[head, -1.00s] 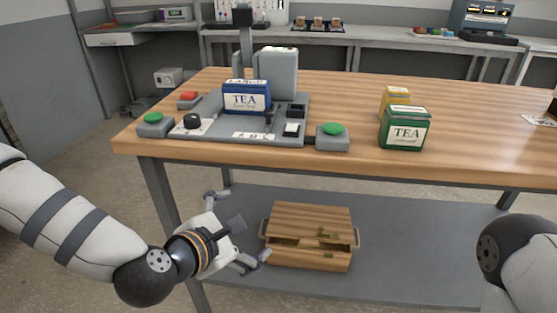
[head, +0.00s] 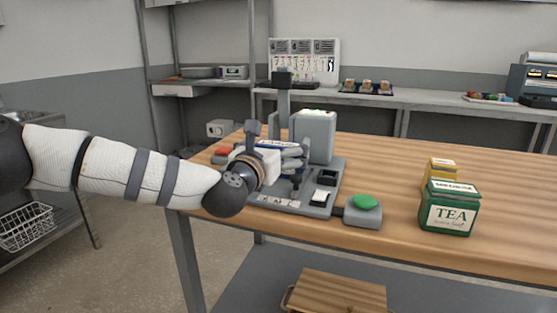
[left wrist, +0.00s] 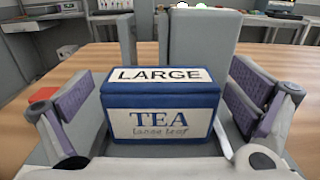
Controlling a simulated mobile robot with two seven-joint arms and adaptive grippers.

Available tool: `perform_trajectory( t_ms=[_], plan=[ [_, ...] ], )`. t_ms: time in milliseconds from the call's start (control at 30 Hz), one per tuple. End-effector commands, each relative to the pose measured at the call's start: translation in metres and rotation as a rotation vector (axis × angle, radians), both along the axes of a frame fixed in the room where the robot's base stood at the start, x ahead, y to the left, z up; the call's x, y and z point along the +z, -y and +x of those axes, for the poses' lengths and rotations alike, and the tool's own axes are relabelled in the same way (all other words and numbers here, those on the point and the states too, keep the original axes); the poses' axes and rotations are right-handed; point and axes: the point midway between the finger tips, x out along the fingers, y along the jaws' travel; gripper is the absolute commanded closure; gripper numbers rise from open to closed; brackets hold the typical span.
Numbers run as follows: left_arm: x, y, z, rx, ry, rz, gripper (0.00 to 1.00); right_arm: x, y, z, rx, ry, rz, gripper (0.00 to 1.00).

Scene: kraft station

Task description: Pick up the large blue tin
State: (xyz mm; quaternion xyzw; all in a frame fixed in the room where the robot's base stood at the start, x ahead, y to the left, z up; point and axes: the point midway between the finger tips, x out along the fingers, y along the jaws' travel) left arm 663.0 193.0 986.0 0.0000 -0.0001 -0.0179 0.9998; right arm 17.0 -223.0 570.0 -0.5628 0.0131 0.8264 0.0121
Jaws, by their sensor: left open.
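The large blue tin (left wrist: 160,108), labelled LARGE on its lid and TEA on its front, stands upright in the left wrist view. In the head view my left arm hides most of it, and only a bit of its lid (head: 278,147) shows. My left gripper (left wrist: 160,105) is open, with one finger on each side of the tin. A gap shows between the tin and each finger pad. The tin stands on the grey station (head: 325,190) on the wooden table. My right gripper is not in view.
A grey block (head: 315,137) and a post (head: 284,105) stand behind the tin. A green button box (head: 363,211) is at the station's right. A green tea tin (head: 449,210) and a yellow tin (head: 437,171) stand further right. The table (head: 395,175) between is clear.

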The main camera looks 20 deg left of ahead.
Motion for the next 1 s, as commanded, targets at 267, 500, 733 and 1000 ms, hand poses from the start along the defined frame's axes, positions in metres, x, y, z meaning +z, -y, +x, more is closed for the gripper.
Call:
perform_trajectory(
  t_ms=[267,500,733,1000],
  plan=[
    [0.001,0.000,0.017,0.000,0.001,0.000,0.00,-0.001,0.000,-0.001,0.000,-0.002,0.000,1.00],
    [0.001,0.000,0.016,0.000,0.001,0.000,0.39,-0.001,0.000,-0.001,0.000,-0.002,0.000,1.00],
    [0.001,0.000,0.016,0.000,0.002,0.000,0.54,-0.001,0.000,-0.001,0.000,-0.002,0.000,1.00],
    [0.026,-0.001,0.016,0.002,0.007,-0.001,0.54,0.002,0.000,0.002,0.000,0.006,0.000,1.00]
  ],
)
